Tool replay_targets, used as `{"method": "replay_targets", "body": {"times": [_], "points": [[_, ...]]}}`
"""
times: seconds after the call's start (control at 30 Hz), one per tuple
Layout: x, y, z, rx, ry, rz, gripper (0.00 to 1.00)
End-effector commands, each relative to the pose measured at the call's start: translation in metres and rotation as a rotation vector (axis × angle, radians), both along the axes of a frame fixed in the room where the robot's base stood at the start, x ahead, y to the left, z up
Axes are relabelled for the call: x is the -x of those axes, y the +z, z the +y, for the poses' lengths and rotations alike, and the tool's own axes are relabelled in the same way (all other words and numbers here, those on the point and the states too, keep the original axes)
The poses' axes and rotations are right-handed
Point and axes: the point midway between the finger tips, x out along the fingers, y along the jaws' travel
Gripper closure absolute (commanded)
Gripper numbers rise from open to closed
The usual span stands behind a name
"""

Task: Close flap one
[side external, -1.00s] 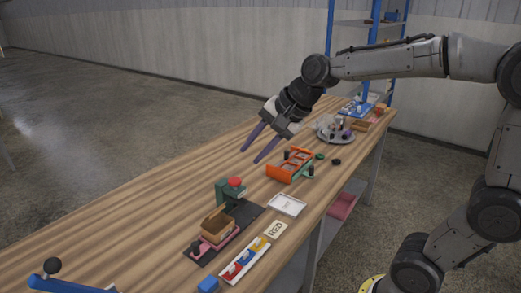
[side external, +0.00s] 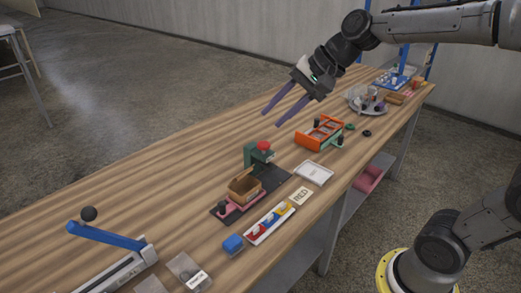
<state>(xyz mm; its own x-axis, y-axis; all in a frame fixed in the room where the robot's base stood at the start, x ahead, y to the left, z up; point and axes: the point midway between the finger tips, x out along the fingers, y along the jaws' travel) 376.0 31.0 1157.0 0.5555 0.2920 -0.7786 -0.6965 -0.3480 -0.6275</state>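No part is labelled flap one in this view. A small brown open box (side external: 243,187) sits on a pink base (side external: 231,208) on a dark mat; its upright edges could be flaps, but it is too small to tell. An orange and green frame-like box (side external: 320,134) stands farther along the bench. My gripper (side external: 271,119) has two long purple fingers, spread apart with nothing between them. It hangs in the air above the bench, to the left of the orange box and touching nothing.
A green press-like device with a red knob (side external: 263,147) stands right behind the brown box. A white tray (side external: 314,173), colored switch strip (side external: 269,223), blue block (side external: 233,243) and blue lever (side external: 106,236) lie nearby.

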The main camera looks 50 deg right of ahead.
Motion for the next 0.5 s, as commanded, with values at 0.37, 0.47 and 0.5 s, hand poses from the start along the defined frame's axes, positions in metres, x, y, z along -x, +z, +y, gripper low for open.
{"method": "replay_targets", "body": {"times": [0.37, 0.47, 0.5], "points": [[-0.075, -0.132, -0.062, -0.262, -0.207, 0.176, 0.66], [-0.073, -0.149, -0.072, -0.274, -0.236, 0.205, 0.66], [-0.073, -0.151, -0.074, -0.275, -0.241, 0.208, 0.66]]}}
